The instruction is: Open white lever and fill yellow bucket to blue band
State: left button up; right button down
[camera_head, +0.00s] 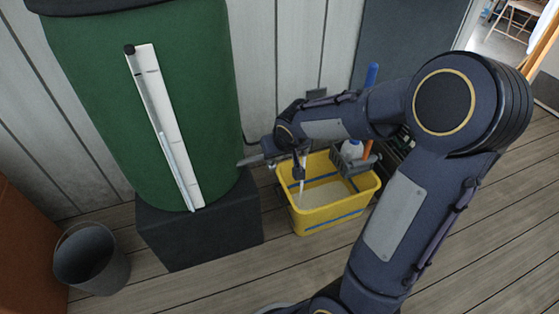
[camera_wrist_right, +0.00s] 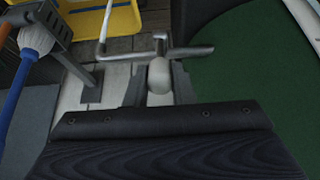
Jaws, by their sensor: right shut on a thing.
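The yellow bucket (camera_head: 312,222) stands on the floor right of the green barrel (camera_head: 110,110). A blue band runs along its walls. Pale liquid (camera_head: 322,194) shows inside, below the rim; I cannot tell its exact level against the band. A thin pale stream (camera_head: 303,172) falls from the tap into the bucket; it also shows in the right wrist view (camera_wrist_right: 105,20). My right gripper (camera_wrist_right: 158,88) is shut on the white lever (camera_wrist_right: 158,74) beside the metal tap (camera_wrist_right: 155,48). In the head view my arm partly hides the tap. My left gripper is out of view.
A white level gauge (camera_head: 168,125) runs down the barrel, which stands on a black block (camera_head: 205,235). A grey bin (camera_head: 92,258) is at the left. A caddy with a blue-handled brush (camera_wrist_right: 22,75) is by the bucket. The front floor is clear.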

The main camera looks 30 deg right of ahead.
jog(key=shift+s, duration=0.1)
dwell(0.3)
jog(key=c, duration=1.2)
grip_release()
jog(key=shift+c, duration=0.2)
jog(key=p+v, duration=0.3)
jog(key=v, duration=0.4)
jog(key=shift+s+r, duration=0.3)
jog(key=shift+a, duration=0.1)
